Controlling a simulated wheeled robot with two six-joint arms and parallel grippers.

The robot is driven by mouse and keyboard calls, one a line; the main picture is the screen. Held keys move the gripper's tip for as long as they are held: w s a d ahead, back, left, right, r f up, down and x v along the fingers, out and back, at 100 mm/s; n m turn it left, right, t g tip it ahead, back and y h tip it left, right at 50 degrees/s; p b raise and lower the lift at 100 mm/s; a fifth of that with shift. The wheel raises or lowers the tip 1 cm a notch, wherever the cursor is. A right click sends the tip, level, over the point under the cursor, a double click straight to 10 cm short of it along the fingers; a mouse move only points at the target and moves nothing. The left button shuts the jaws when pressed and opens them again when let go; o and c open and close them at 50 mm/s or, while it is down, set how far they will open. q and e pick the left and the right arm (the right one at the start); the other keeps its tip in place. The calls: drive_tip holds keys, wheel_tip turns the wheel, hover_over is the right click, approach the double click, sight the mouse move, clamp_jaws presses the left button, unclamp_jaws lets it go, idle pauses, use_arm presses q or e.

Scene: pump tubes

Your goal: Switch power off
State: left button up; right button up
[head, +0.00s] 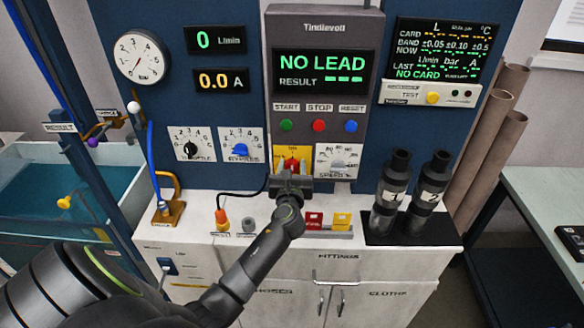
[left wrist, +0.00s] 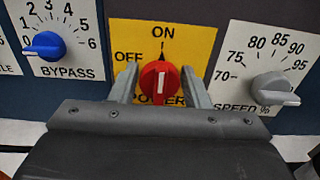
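The red power knob (left wrist: 160,80) sits on a yellow plate (left wrist: 190,42) marked ON at the top and OFF at the upper left. Its black pointer is toward ON. In the head view the yellow plate (head: 283,153) is below the tester's buttons, and my left gripper (head: 291,178) is in front of it. In the left wrist view the fingers of my left gripper (left wrist: 160,86) are spread either side of the red knob, close to it; I see no clear grip on it. My right gripper is in neither view.
A blue bypass knob (left wrist: 45,45) is left of the power plate, and a grey speed knob (left wrist: 275,88) is right. Displays are lit, including NO LEAD (head: 322,62). Two dark pumps (head: 391,192) stand on a black mat at right. An orange-topped plug (head: 222,219) stands on the counter.

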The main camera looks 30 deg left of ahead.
use_arm(q)
drive_tip(key=c, duration=0.5)
drive_tip(key=shift+c, duration=0.2)
drive_tip(key=shift+f+n, duration=0.1)
drive_tip(key=shift+n, duration=0.3)
drive_tip(key=shift+n+b, duration=0.55)
drive_tip(key=shift+n, duration=0.55)
drive_tip(key=n+b, duration=0.1)
drive_tip(key=n, duration=0.3)
drive_tip(key=shift+a+f+b, duration=0.1)
drive_tip(key=shift+f+b, duration=0.05)
drive_tip(key=shift+b, duration=0.2)
drive_tip(key=n+b, duration=0.2)
drive_tip(key=n, duration=0.4)
drive_tip(key=shift+s+f+b, duration=0.1)
drive_tip(key=shift+b, duration=0.2)
drive_tip(key=n+b, duration=0.2)
drive_tip(key=n, duration=0.2)
drive_tip(key=shift+a+n, duration=0.1)
drive_tip(key=shift+n, duration=0.5)
